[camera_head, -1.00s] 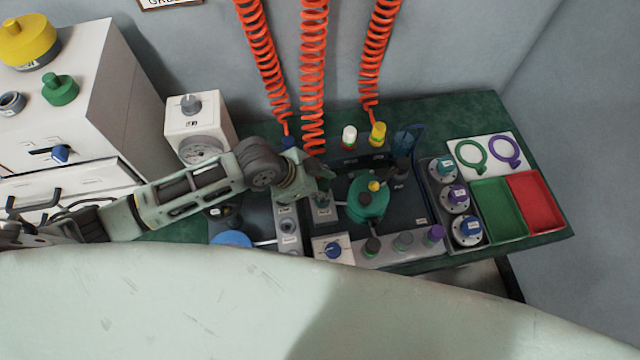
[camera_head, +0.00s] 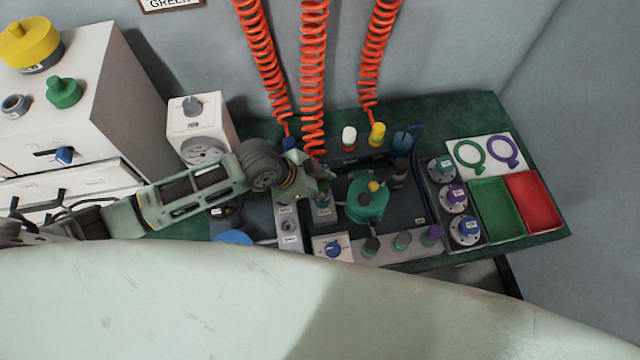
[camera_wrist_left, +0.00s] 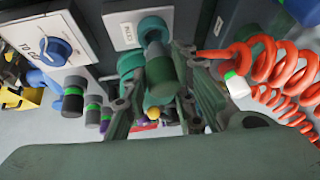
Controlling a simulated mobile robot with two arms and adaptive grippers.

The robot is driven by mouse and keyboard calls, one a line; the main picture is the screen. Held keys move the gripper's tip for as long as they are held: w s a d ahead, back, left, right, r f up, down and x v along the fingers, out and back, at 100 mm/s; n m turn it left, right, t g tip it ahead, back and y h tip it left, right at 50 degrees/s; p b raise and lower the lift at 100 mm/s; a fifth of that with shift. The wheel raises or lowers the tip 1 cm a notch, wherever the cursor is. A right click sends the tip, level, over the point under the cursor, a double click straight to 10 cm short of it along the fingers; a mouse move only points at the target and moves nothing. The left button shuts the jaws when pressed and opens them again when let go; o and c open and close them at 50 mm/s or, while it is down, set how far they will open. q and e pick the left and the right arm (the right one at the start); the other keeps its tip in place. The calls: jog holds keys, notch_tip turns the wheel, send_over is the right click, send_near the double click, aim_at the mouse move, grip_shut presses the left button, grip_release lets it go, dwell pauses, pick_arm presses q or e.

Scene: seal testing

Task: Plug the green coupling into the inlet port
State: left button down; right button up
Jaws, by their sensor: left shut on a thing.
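My left gripper (camera_head: 325,185) is over the dark block left of the green round vessel (camera_head: 366,202). In the left wrist view its fingers (camera_wrist_left: 158,85) are shut around the green coupling (camera_wrist_left: 160,70), whose front is a grey cylinder. The middle orange coiled hose (camera_head: 313,80) runs down to the gripper. The grey front points at the inlet port, a teal ring (camera_wrist_left: 153,24) on a white labelled plate, and overlaps it in this view. I cannot tell how far it is inside. In the head view the fingers and arm hide the coupling. My right gripper is not in view.
White and yellow-capped fittings (camera_head: 378,133) stand behind the vessel. A white dial box (camera_head: 332,248) and several coloured knobs line the front. Three capped flanges (camera_head: 454,198), a green tray (camera_head: 497,210) and a red tray (camera_head: 538,198) are at right. Orange hoses hang close behind.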

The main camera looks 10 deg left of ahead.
pick_arm(q)
jog(key=shift+f+b, duration=0.65)
jog(key=shift+f, duration=0.8)
dwell(0.5)
jog(key=c, duration=1.4)
grip_release()
jog(key=shift+o, duration=0.2)
jog(key=v, duration=1.2)
jog(key=shift+w, duration=0.1)
